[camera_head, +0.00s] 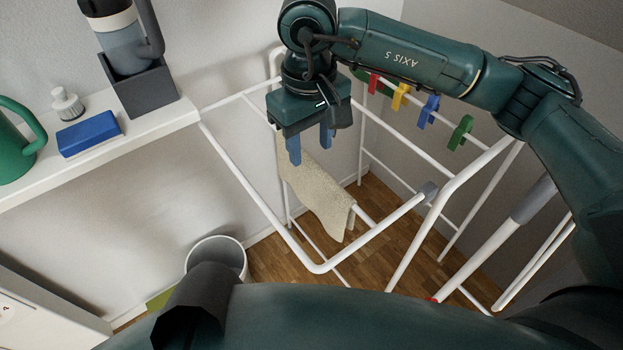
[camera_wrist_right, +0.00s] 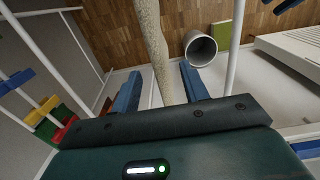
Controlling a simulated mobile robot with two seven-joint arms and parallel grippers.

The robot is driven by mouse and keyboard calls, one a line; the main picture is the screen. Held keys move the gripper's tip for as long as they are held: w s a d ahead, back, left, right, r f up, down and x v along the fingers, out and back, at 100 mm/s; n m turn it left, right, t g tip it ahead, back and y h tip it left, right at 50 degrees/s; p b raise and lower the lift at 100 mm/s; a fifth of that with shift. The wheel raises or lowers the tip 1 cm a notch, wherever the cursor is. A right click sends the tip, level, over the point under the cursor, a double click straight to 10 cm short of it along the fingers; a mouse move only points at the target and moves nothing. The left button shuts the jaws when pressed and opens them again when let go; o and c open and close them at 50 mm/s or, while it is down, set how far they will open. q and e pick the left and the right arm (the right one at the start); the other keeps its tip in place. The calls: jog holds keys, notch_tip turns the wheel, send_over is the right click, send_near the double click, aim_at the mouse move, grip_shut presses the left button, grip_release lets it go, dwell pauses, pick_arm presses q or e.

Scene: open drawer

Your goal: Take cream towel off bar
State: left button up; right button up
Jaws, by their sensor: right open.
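The cream towel (camera_head: 318,192) hangs over a low white bar of the drying rack (camera_head: 250,195) in the head view. In the right wrist view the towel (camera_wrist_right: 151,35) shows nearly edge-on as a narrow strip running down between the fingers. My right gripper (camera_head: 310,146) is open above the towel's upper left end, its two blue fingers pointing down. In the wrist view the right gripper (camera_wrist_right: 160,84) has one finger on each side of the strip, with gaps visible. The gripper hides part of the towel's top. My left gripper does not show.
Red, yellow, blue and green pegs (camera_head: 429,112) sit on a rack bar at right. A shelf (camera_head: 160,122) at left holds a grey holder with a bottle, a blue block (camera_head: 89,134), a small white bottle and a green can. A bin (camera_head: 217,252) stands on the floor.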

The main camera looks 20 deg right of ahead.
aim_at(313, 162)
jog(key=f, duration=0.7)
jog(key=shift+w+d+f+p, duration=0.1)
jog(key=shift+d+f+p, duration=0.15)
jog(key=shift+f+p, duration=0.15)
jog(key=shift+r, duration=0.1)
grip_shut()
